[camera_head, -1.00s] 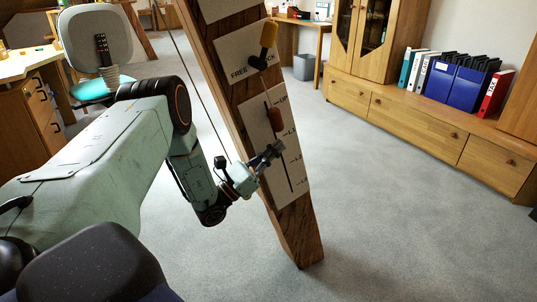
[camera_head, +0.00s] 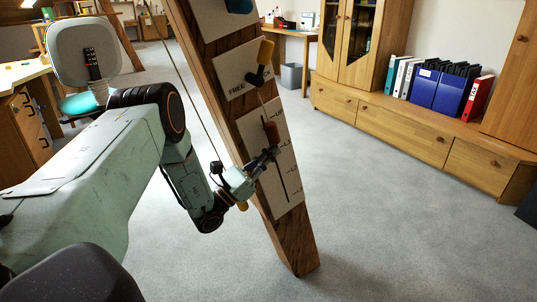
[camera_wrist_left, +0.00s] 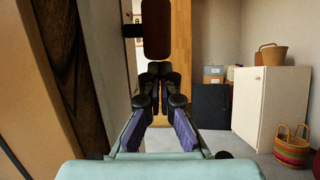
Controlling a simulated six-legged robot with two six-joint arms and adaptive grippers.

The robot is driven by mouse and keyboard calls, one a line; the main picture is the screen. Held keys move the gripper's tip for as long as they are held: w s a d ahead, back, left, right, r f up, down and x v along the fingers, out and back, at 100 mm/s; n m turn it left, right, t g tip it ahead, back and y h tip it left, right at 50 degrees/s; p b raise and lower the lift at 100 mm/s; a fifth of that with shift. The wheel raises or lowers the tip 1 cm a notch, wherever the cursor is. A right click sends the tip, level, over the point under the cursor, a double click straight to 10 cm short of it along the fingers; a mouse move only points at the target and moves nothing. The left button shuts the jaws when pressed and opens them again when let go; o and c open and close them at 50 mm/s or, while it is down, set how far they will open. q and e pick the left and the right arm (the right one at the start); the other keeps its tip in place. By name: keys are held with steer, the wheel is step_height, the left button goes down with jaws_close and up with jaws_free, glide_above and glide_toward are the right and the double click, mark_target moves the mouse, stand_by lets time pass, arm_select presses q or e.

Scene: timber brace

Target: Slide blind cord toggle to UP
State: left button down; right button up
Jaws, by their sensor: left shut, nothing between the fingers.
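The red-brown cord toggle (camera_head: 272,132) is on a vertical slot in a white panel (camera_head: 287,190) on the tilted timber brace, a little below the top "UP" mark. It also shows in the left wrist view (camera_wrist_left: 157,30), just above my fingertips. My left gripper (camera_head: 270,154) is shut and empty, with its fingertips just below the toggle's lower end. I cannot tell whether they touch. In the left wrist view the closed fingertips (camera_wrist_left: 160,72) point ahead, under the toggle. My right gripper is not in view.
The timber brace (camera_head: 297,248) runs from upper left to lower right. Above the toggle is a yellow-handled lever (camera_head: 265,52) on a "FREE" plate. A thin cord hangs left of the brace. Carpet is clear to the right, before a wooden cabinet (camera_head: 400,135) with binders.

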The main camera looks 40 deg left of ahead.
mark_target(271, 132)
arm_select(q)
steer(key=r, duration=0.1)
steer(key=r+p, duration=0.1)
steer(key=shift+s+a+r, duration=0.2)
steer(key=shift+s+r, duration=0.1)
steer(key=shift+f, duration=0.1)
